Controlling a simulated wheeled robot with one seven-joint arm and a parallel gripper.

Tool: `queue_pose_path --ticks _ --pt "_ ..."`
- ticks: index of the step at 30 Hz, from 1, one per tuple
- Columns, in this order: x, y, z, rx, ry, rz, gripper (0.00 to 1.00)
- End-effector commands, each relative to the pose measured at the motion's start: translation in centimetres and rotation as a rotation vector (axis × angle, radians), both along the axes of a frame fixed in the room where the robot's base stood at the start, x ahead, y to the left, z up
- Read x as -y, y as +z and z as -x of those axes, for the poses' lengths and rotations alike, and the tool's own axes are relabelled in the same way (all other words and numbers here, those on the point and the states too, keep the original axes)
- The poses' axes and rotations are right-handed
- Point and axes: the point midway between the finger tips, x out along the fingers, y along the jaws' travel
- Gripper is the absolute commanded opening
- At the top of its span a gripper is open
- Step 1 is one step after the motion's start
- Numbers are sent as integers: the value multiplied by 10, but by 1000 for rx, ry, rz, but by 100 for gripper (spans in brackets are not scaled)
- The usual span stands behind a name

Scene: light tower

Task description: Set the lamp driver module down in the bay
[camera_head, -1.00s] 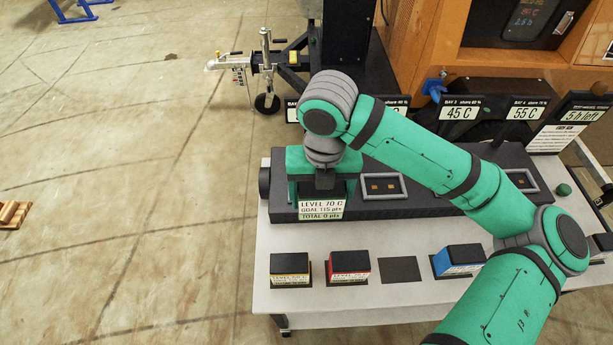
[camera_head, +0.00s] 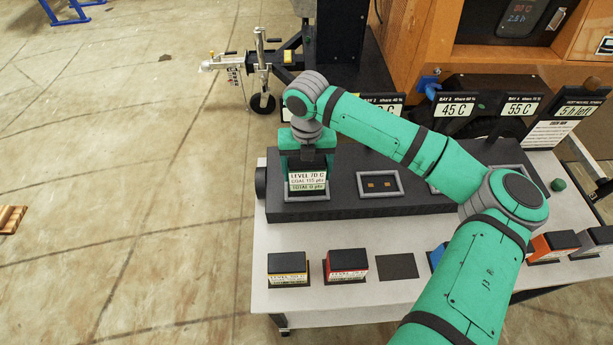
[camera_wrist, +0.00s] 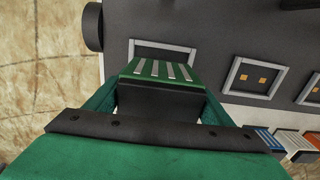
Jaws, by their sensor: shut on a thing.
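The lamp driver module (camera_head: 307,181) is a dark block with a white front label reading LEVEL 70 C. My gripper (camera_head: 306,158) is shut on it from above. In the wrist view the module (camera_wrist: 160,98) sits between the fingers, with a green, white-striped end. It is over the leftmost bay (camera_head: 307,198), a grey frame on the long dark housing (camera_head: 345,165). The bay's far edge shows in the wrist view (camera_wrist: 165,46) beyond the module. Whether the module touches the bay floor is hidden.
Empty framed bays (camera_head: 379,184) continue to the right, partly behind my arm. On the white bench (camera_head: 350,298) stand a yellow-labelled module (camera_head: 288,268), a red module (camera_head: 345,264), an empty dark pad (camera_head: 397,266) and an orange module (camera_head: 553,246). Bay signs (camera_head: 453,113) stand behind.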

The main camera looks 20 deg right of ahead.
Motion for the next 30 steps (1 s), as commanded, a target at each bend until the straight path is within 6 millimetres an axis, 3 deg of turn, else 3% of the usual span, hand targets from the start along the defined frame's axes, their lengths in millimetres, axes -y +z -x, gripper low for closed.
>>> queue_pose_path --ticks 10,22,23,24,25,30 --pt "1 -36 -7 1 0 1 34" --pt "1 -41 -7 1 0 -1 34" --pt "1 -41 -6 0 0 -1 77" --pt "1 -41 -6 0 0 -1 87" --pt "1 -41 -6 0 0 -1 94" --pt "1 -41 -6 0 0 0 94"
